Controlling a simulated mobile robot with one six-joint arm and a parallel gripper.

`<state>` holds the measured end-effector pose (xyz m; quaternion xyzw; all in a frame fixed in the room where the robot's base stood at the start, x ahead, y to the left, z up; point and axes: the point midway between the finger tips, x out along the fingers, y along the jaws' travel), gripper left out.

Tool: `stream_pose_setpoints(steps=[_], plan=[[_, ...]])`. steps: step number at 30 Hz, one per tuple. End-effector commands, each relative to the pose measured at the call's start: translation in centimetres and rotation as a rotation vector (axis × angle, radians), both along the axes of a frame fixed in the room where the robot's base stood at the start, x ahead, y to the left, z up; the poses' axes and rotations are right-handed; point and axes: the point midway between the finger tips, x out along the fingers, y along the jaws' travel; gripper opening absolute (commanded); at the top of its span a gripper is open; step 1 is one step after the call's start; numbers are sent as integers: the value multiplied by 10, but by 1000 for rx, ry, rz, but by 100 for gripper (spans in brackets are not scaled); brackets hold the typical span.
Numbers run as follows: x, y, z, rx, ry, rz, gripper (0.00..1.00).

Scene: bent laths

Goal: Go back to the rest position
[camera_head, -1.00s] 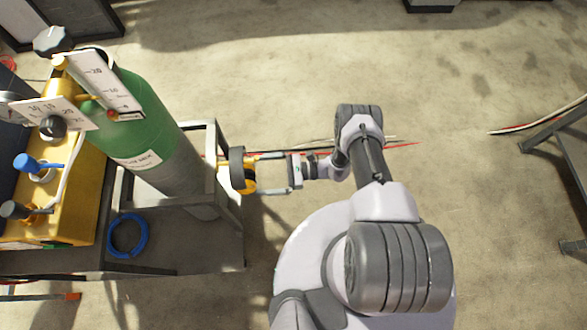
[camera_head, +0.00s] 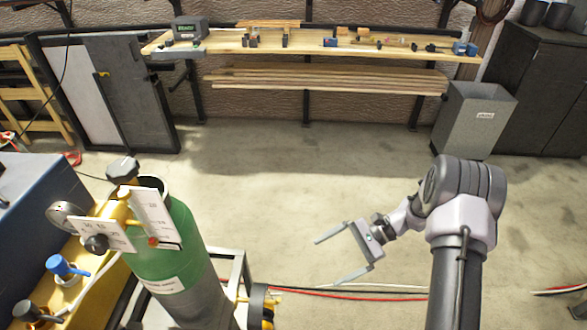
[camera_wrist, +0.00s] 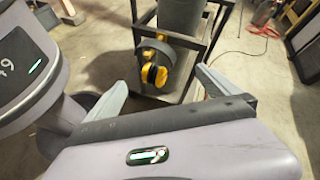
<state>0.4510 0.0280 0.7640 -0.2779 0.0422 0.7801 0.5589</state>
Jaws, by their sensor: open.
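My gripper (camera_head: 328,257) is open and empty in the head view, held in the air right of the green gas cylinder, its fingers pointing left. In the wrist view my gripper (camera_wrist: 160,85) shows its two fingers spread wide, with nothing between them. The green cylinder (camera_head: 165,235) stands in a grey metal frame (camera_head: 240,268), with a gauge and white scale plates at its top. A black and yellow round part (camera_wrist: 155,72) sits low on the frame in the wrist view, beyond the fingertips and apart from them.
A wooden bench (camera_head: 222,42) with small tools runs along the back wall, with laths (camera_head: 320,82) on a shelf below. A grey bin (camera_head: 472,118) stands at the back right. Red and black cables (camera_head: 350,292) cross the floor. The middle floor is clear.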

Motion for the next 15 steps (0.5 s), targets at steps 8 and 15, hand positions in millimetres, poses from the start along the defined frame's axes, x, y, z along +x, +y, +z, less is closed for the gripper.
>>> stream_pose_setpoints(steps=[8,15], plan=[[-55,16,201,-450,-435,235,100],[-151,17,281,-766,-862,305,100]])
